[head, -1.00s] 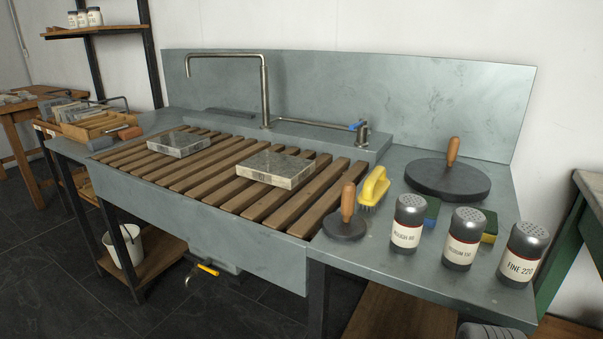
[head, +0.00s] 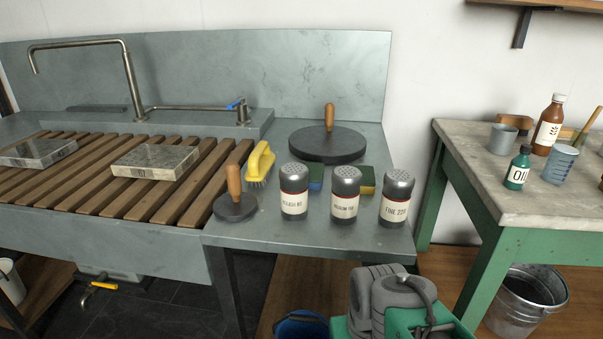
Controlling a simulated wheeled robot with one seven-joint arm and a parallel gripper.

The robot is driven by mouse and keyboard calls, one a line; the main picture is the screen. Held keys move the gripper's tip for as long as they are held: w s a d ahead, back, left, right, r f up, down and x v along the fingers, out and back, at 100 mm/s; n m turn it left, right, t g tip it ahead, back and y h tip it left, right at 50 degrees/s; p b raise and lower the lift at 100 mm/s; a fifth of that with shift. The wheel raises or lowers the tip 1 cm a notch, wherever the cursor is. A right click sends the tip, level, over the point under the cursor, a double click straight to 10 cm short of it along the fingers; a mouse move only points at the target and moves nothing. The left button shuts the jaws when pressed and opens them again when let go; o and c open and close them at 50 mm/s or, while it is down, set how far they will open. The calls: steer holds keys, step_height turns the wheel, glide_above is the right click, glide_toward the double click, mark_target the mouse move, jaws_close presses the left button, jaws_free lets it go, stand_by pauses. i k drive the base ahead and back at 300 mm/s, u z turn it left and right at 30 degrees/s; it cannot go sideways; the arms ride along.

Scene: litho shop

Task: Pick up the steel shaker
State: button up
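Three steel shakers with domed perforated lids and white labels stand upright in a row near the front right of the steel counter. The left shaker (head: 294,194) seems to read "ROUGH 80", though its label is small. The middle shaker (head: 345,196) seems to read "MEDIUM", with a number I cannot make out surely. The right shaker (head: 395,200) reads "FINE 220" and stands nearest the counter's right edge. All are fully visible and apart from each other.
Sponges (head: 366,181), a yellow brush (head: 260,164), a small wooden-handled disc (head: 236,204) and a large one (head: 328,144) surround the shakers. Two stone slabs (head: 155,162) lie on slats. Right, across a gap, a green-legged table (head: 465,147) holds bottles and cups.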

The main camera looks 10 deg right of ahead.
mark_target(398, 183)
steer(key=u, duration=1.9)
steer(key=k, duration=1)
steer(key=u, duration=0.25)
steer(key=i, duration=0.35)
steer(key=u, duration=0.05)
